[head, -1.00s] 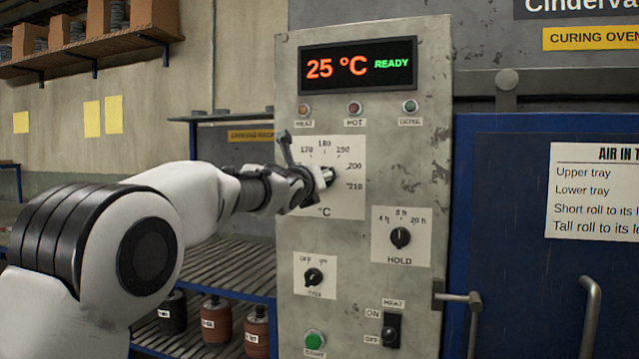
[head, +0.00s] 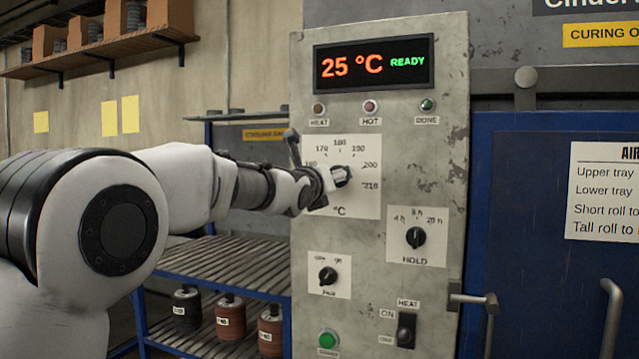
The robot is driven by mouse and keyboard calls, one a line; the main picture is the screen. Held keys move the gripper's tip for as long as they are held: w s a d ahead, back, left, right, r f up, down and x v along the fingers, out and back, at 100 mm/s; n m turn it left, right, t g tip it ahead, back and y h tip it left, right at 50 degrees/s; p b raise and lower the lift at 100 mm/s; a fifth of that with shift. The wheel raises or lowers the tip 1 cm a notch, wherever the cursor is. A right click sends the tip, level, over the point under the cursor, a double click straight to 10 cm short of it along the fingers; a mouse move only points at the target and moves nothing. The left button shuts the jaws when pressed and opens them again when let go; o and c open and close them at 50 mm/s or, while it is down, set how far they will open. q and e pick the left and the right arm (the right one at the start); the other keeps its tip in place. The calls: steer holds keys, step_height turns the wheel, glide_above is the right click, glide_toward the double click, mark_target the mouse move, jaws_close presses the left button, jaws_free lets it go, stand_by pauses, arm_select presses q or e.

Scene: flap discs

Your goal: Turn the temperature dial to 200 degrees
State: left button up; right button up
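The temperature dial's white plate (head: 362,205) is on the grey control panel, with marks from 160 to 210 and °C. Its black knob (head: 343,175) is mostly behind my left gripper, so where its pointer stands cannot be read. My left gripper (head: 332,180) reaches in from the left, with its tip at the knob. Whether its fingers are closed on the knob cannot be told. The display (head: 374,65) above reads 25 °C READY. My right gripper is not in view.
Below are the HOLD dial (head: 416,237), a smaller dial (head: 328,276), a green button (head: 328,340) and the HEAT switch (head: 406,330). A blue oven door (head: 530,220) with handles is on the right. A rack (head: 215,255) stands behind my arm.

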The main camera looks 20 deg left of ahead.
arm_select(q)
steer(key=s, duration=0.8)
steer(key=shift+s+a, duration=0.15)
steer(key=shift+s, duration=0.1)
